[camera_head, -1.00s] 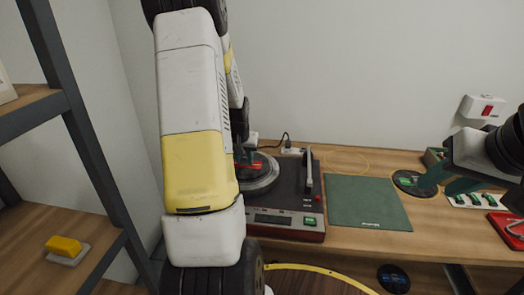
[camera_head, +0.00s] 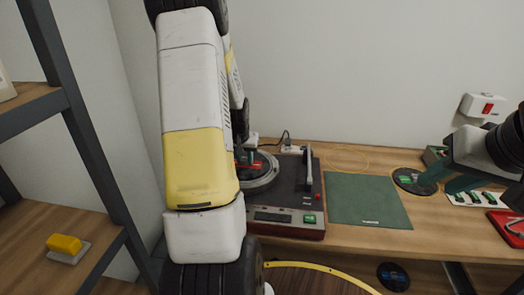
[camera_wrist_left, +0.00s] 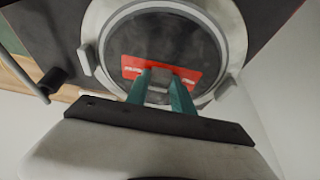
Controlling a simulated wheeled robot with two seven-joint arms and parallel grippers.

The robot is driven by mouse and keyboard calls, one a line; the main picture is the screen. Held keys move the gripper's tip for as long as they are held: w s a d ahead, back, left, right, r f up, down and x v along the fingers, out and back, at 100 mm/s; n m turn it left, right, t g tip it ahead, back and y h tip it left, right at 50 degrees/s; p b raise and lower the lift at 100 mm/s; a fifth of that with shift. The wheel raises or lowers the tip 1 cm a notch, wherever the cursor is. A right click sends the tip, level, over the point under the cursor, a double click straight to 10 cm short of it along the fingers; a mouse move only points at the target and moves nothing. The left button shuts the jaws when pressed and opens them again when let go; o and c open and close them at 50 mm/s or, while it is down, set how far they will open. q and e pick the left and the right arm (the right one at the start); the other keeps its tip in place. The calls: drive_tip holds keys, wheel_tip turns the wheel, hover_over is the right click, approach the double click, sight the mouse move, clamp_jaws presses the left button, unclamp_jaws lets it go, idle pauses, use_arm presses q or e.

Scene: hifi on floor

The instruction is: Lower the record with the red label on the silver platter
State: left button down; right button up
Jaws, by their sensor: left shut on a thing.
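The record with the red label (camera_wrist_left: 160,38) is a dark disc with a red rectangular label across it. My left gripper (camera_wrist_left: 162,84) has its teal fingers shut on a small grey grip at the record's middle. In the left wrist view the record lies over the silver platter (camera_wrist_left: 91,38), inside its pale ring. I cannot tell whether it touches the platter. In the head view my left arm hides part of the platter (camera_head: 272,178), and the left gripper (camera_head: 249,160) shows just beside the arm. My right gripper (camera_head: 450,180) is at the right, its teal fingers apart.
The turntable (camera_head: 280,215) has a tonearm (camera_head: 309,170) at its right. A green mat (camera_head: 368,200) lies beside it. A dark record with a green label (camera_head: 404,181) lies near my right gripper. A red tray (camera_head: 508,228) is further right. A shelf stands left.

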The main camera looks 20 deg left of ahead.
use_arm(q)
drive_tip(key=c, duration=1)
unclamp_jaws()
drive_tip(key=v, duration=0.4)
drive_tip(key=w+v, duration=0.1)
drive_tip(key=v, duration=0.4)
drive_tip(key=w+v, duration=0.1)
drive_tip(key=v, duration=0.3)
drive_tip(key=shift+a+r, duration=0.2)
drive_tip(key=shift+r, duration=0.4)
drive_tip(key=s+d+r+m+t+h, duration=0.1)
drive_tip(key=s+d+r, duration=0.65)
drive_tip(key=d, duration=0.25)
drive_tip(key=s+d+r, duration=0.1)
drive_tip(key=s+d, duration=0.2)
drive_tip(key=s, duration=0.1)
drive_tip(key=s+d+r+m+h, duration=0.1)
drive_tip(key=s+d, duration=0.3)
drive_tip(key=s, duration=0.1)
drive_tip(key=s+d+r+m+t+h, duration=0.1)
drive_tip(key=s+d, duration=0.2)
drive_tip(key=s, duration=0.2)
drive_tip(key=shift+s+d+r, duration=0.1)
drive_tip(key=shift+s+d, duration=0.1)
drive_tip(key=shift+d, duration=0.15)
